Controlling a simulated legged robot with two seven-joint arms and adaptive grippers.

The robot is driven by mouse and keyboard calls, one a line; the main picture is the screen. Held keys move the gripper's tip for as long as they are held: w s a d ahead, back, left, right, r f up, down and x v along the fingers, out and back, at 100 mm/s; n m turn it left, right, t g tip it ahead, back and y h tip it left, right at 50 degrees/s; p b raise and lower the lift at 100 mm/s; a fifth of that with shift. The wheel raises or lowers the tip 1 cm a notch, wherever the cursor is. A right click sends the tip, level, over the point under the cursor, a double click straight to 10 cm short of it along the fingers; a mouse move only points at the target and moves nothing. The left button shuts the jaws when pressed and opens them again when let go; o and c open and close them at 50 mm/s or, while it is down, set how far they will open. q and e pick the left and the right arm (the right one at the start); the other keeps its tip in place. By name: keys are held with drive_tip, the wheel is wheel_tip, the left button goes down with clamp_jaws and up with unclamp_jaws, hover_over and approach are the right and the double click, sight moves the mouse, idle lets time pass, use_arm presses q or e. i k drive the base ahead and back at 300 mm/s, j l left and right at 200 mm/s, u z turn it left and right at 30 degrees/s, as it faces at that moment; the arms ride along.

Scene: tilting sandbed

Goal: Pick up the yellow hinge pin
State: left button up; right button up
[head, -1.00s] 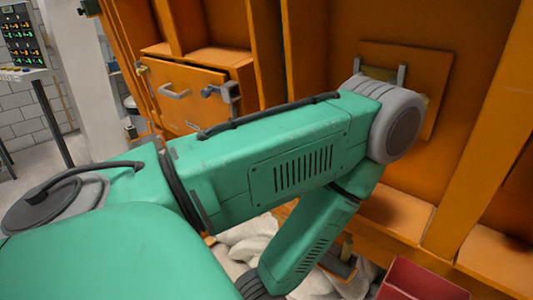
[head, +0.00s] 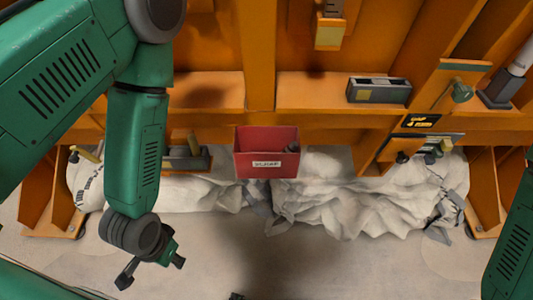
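A small yellow pin-like piece (head: 88,154) sticks up at the left end of the orange frame, above the white sandbags. I cannot tell for sure which is the hinge pin. My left gripper (head: 152,268) hangs low at the left, below both pieces and apart from them. Its dark fingers are spread, with nothing between them. Part of my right arm (head: 512,245) shows at the right edge; its gripper is not seen.
A red labelled bin (head: 266,167) with a dark item inside stands at the middle of the orange frame (head: 258,60). White sandbags (head: 365,195) lie under the frame. A grey box-like bracket (head: 379,91) sits on the ledge. The pale floor (head: 330,270) in front is mostly clear.

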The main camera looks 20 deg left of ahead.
sight(192, 138)
drive_tip(key=u, duration=0.4)
drive_tip(key=k+u, duration=0.15)
drive_tip(key=u, duration=0.6)
drive_tip(key=k+j+u, duration=0.1)
drive_tip(key=u, duration=0.3)
